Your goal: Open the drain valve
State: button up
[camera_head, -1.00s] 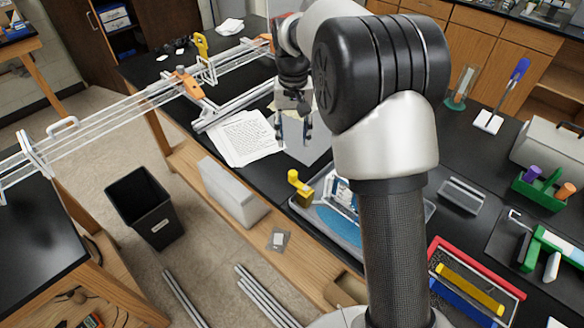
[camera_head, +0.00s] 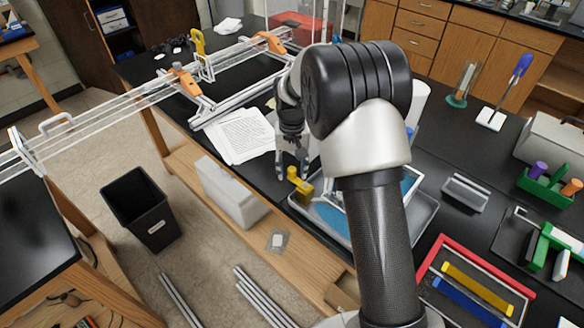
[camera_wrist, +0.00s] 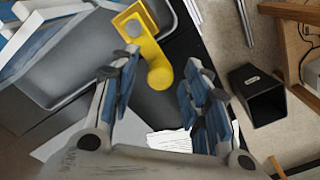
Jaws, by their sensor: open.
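The drain valve appears to be the yellow part (camera_head: 300,185) at the near left corner of the grey tray (camera_head: 335,233). In the wrist view, the yellow part (camera_wrist: 147,45) has a grey round pivot and a rounded knob end. My gripper (camera_head: 292,172) is open and empty, pointing down just above the yellow part. In the wrist view, my gripper's (camera_wrist: 160,74) spread fingers appear on either side of the knob end. I cannot tell whether the fingertips are level with it or touching it.
White papers (camera_head: 240,138) lie on the black bench left of my gripper. A blue-and-white rack stands in the tray, partly hidden by my arm. A black bin (camera_head: 142,208) and a pale box (camera_head: 230,192) are below the bench edge.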

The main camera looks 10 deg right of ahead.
jog(key=shift+c, duration=0.2)
grip_shut()
dwell(0.3)
